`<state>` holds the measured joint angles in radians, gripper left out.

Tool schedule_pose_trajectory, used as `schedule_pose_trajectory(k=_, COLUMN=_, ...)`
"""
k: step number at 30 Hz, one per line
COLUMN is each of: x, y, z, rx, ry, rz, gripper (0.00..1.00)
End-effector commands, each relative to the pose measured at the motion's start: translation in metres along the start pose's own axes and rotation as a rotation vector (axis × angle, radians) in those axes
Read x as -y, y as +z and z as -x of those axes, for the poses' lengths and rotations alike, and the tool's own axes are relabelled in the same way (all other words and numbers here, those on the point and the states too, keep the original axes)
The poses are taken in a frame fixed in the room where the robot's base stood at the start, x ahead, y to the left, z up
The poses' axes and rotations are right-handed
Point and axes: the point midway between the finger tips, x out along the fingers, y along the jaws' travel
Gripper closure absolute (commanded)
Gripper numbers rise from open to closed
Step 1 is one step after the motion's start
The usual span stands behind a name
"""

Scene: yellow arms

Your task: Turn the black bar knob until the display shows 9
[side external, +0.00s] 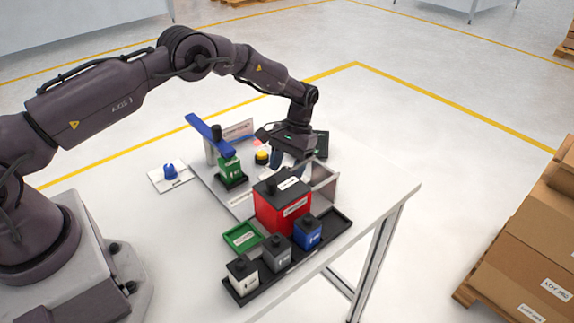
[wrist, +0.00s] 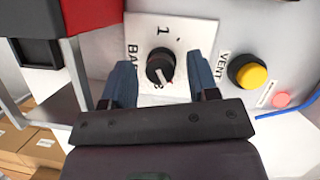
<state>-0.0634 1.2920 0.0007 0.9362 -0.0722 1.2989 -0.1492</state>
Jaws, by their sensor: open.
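The black bar knob (wrist: 160,67) sits on a white plate (wrist: 186,36) in the wrist view, with a pale pointer line toward the lower right. The plate carries a figure like a 1 above the knob and lettering like "BAR" at its left; whether that figure is the display I cannot tell. My gripper (wrist: 163,62) is open, its two blue fingers on either side of the knob with visible gaps. In the side view my gripper (side external: 289,158) points down over the far part of the panel and hides the knob.
A yellow button (wrist: 250,72) beside "VENT" lettering and a pink button (wrist: 281,99) are right of the knob. A red box (side external: 283,212) stands nearby, with several small canisters in a black tray (side external: 241,297). A blue bar (side external: 208,134) stands left of my gripper.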

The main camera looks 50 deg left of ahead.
Motion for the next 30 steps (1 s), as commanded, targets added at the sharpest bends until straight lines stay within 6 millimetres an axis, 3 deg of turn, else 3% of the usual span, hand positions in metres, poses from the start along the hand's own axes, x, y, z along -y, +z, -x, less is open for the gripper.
schedule_pose_trajectory(k=5, x=0.000, y=0.000, z=0.007, rx=-0.002, ry=0.001, rz=0.000, gripper=0.46)
schedule_pose_trajectory(k=8, x=0.000, y=-0.001, z=0.022, rx=-0.004, ry=0.001, rz=0.001, gripper=0.46)
schedule_pose_trajectory(k=15, x=0.000, y=-0.001, z=0.079, rx=-0.006, ry=0.001, rz=0.001, gripper=0.46)
schedule_pose_trajectory(k=20, x=0.000, y=-0.001, z=0.108, rx=-0.004, ry=0.001, rz=0.001, gripper=0.46)
schedule_pose_trajectory(k=30, x=0.000, y=0.000, z=0.128, rx=0.000, ry=0.000, rz=0.001, gripper=0.46)
